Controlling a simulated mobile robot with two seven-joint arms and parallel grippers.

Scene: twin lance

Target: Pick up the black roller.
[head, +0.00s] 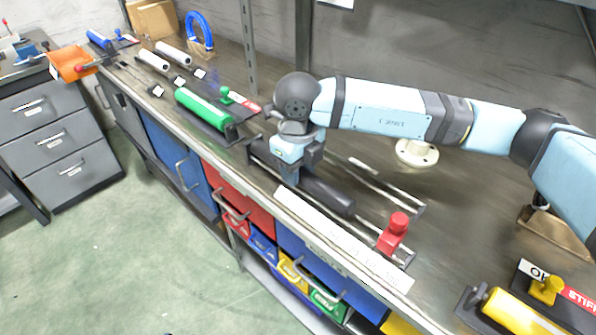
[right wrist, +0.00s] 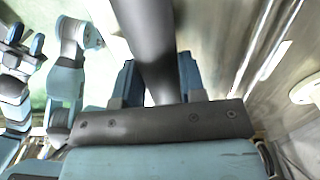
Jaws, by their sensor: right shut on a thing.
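The black roller (head: 327,193) is a dark cylinder lying near the front edge of the long bench in the head view. My right gripper (head: 303,168) reaches down over its left part and is shut on it. In the right wrist view the roller (right wrist: 148,35) passes between the two blue fingers of the right gripper (right wrist: 158,78). The gripper hides part of the roller, and I cannot tell whether the roller is clear of its holder. My left gripper does not show in the head view.
A red clamp (head: 393,232) stands just right of the roller on the bench (head: 470,205). A green roller (head: 204,108) lies to the left, and a yellow roller (head: 515,312) at lower right. A metal post (head: 248,45) and the wall stand behind.

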